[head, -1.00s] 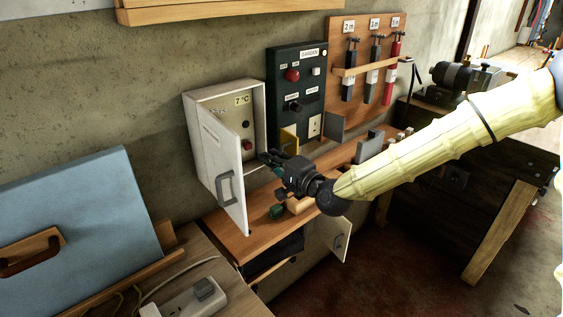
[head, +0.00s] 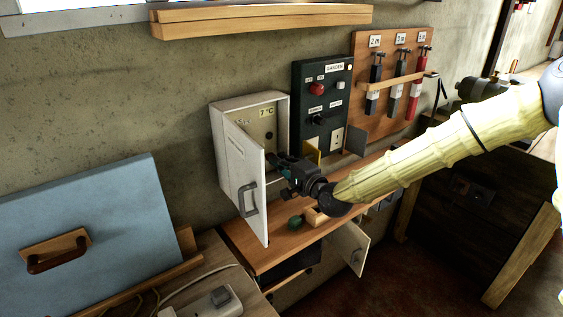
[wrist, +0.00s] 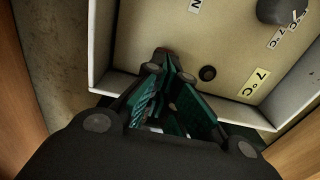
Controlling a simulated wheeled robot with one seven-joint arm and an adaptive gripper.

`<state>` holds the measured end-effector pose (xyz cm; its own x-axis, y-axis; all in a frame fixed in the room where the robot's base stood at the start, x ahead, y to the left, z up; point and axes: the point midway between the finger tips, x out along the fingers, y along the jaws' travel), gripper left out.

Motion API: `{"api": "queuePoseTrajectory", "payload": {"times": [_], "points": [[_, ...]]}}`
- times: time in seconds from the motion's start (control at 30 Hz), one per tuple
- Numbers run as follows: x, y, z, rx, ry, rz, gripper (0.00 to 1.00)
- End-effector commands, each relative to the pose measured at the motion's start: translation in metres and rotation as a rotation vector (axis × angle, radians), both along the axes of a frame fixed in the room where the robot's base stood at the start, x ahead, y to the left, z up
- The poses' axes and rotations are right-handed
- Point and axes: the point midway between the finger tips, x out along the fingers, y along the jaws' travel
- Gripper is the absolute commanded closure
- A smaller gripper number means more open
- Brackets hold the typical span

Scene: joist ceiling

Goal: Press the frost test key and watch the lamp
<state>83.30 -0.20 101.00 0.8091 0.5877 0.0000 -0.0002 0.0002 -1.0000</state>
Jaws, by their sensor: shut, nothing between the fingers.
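The white wall box (head: 283,105) stands open, its door (head: 240,185) swung out to the left. On its panel are a yellow 7 °C label (head: 267,112), also in the wrist view (wrist: 256,85), and a small dark round part (wrist: 207,73), perhaps the lamp, showing no glow. My gripper (head: 273,160) is shut and empty, its fingertips inside the box at the lower panel. In the wrist view a sliver of the reddish key (wrist: 161,51) shows just beyond the fingertips (wrist: 166,66). The fingers hide most of it; I cannot tell whether they touch it.
The open door stands close left of my gripper. A dark garden panel (head: 340,75) with a red button is right of the box. A wooden shelf (head: 275,245) below carries a green object (head: 296,222). A blue case (head: 100,200) stands at left.

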Motion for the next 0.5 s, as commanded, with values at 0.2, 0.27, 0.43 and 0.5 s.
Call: {"api": "queuePoseTrajectory", "payload": {"times": [0.2,0.27,0.43,0.5], "points": [[0.013,0.009,-0.002,0.001,-0.001,0.000,1.00],[0.014,0.011,0.000,0.001,-0.001,0.001,1.00],[0.015,0.014,0.001,0.000,-0.002,0.003,1.00],[0.015,0.014,0.002,0.000,-0.004,0.003,1.00]]}}
